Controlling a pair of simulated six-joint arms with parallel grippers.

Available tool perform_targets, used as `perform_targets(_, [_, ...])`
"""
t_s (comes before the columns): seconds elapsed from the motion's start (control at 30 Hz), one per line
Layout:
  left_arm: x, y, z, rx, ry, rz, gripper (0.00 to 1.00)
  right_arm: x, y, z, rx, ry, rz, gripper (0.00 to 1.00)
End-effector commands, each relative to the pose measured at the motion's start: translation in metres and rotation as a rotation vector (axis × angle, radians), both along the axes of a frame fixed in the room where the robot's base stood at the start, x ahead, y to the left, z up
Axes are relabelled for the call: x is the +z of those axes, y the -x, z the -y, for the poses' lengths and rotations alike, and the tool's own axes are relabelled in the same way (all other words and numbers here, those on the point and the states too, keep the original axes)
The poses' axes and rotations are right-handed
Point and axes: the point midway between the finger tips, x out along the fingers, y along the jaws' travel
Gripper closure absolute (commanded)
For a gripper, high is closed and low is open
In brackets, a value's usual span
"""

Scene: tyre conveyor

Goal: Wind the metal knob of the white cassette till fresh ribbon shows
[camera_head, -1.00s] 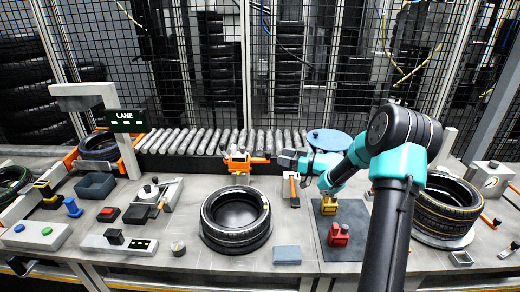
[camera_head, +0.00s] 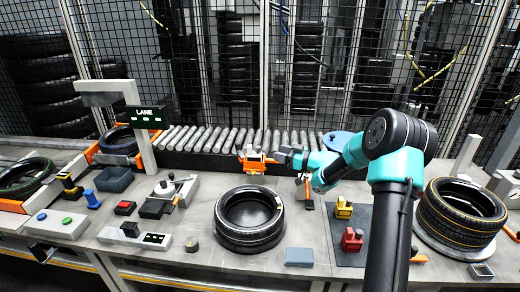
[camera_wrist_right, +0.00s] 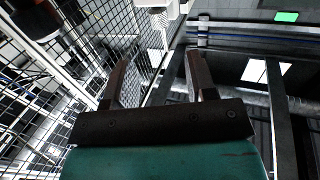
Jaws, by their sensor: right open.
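A small white cassette (camera_head: 254,156) sits on an orange stand at the back middle of the bench, in front of the rollers. My right gripper (camera_head: 277,157) comes in from the right beside the cassette. The ribbon cannot be made out. My left gripper is not in view.
A roller conveyor (camera_head: 205,140) runs behind the stand, with a mesh fence behind it. A tyre (camera_head: 249,216) lies in front. A dark mat (camera_head: 376,220) with yellow and red blocks is to its right, and another tyre (camera_head: 461,208) stands further right.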

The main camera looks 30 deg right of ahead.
Motion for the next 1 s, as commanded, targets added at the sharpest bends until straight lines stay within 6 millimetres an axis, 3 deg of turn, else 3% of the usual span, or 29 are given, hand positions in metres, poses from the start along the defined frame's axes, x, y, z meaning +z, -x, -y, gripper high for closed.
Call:
perform_targets(0.5, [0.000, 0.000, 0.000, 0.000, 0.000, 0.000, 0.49, 0.000, -0.071, -0.045, 0.001, -0.001, 0.001, 0.49])
perform_targets(0.97, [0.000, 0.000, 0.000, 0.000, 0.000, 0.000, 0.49, 0.000, -0.081, -0.051, -0.001, -0.001, 0.000, 0.49])
perform_targets(1.0, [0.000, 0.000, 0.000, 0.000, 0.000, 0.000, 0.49, 0.000, -0.081, -0.051, -0.001, -0.001, 0.000, 0.53])
